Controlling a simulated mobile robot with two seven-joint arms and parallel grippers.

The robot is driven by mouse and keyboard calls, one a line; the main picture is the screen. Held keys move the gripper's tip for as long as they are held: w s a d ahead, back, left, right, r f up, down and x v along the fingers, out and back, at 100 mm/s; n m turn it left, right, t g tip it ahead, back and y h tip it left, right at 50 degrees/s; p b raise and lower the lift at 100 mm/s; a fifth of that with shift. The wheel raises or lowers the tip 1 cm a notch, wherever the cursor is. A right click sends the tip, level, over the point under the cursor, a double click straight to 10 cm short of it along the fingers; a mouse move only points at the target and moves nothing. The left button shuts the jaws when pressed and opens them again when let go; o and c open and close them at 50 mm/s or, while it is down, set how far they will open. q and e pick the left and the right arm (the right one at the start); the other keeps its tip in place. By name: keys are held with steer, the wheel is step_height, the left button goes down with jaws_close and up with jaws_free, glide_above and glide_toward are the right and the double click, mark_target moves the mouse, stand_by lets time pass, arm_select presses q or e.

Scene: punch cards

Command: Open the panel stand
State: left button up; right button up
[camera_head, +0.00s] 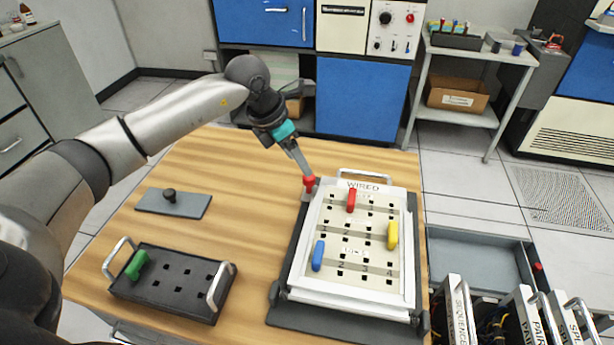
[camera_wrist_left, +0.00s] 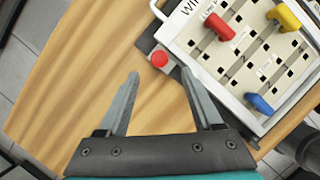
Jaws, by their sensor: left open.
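The panel stand (camera_head: 350,322) is a dark frame on the wooden table, holding a white panel (camera_head: 325,264) marked "WIRED". Red (camera_head: 351,200), yellow (camera_head: 392,235) and blue (camera_head: 318,255) plugs stand in the panel. A red knob (camera_head: 309,184) sits at the stand's far left corner. My left gripper (camera_head: 302,164) points down at this knob. In the left wrist view, its jaws (camera_wrist_left: 160,78) are open and empty, and the red knob (camera_wrist_left: 159,58) shows just beyond the fingertips, between their lines. Whether a finger touches it, I cannot tell. My right gripper is not in view.
A black block (camera_head: 170,298) with two handles and a green plug (camera_head: 137,265) lies front left. A grey plate (camera_head: 188,206) with a dark knob lies behind it. Right of the stand are a grey tray (camera_head: 480,238) and labelled panels (camera_head: 465,310). Bare wood lies left of the stand.

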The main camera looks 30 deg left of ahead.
mark_target(306, 178)
arm_select(q)
steer(key=b+x, duration=0.1)
steer(key=x, duration=0.5)
steer(key=shift+w+d+f, duration=0.1)
steer(key=shift+w+f, duration=0.1)
steer(key=shift+f, duration=0.2)
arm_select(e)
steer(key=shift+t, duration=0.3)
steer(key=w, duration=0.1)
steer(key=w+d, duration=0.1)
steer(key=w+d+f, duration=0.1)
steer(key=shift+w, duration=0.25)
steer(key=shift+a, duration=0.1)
arm_select(q)
steer(key=c, duration=0.4)
jaws_close()
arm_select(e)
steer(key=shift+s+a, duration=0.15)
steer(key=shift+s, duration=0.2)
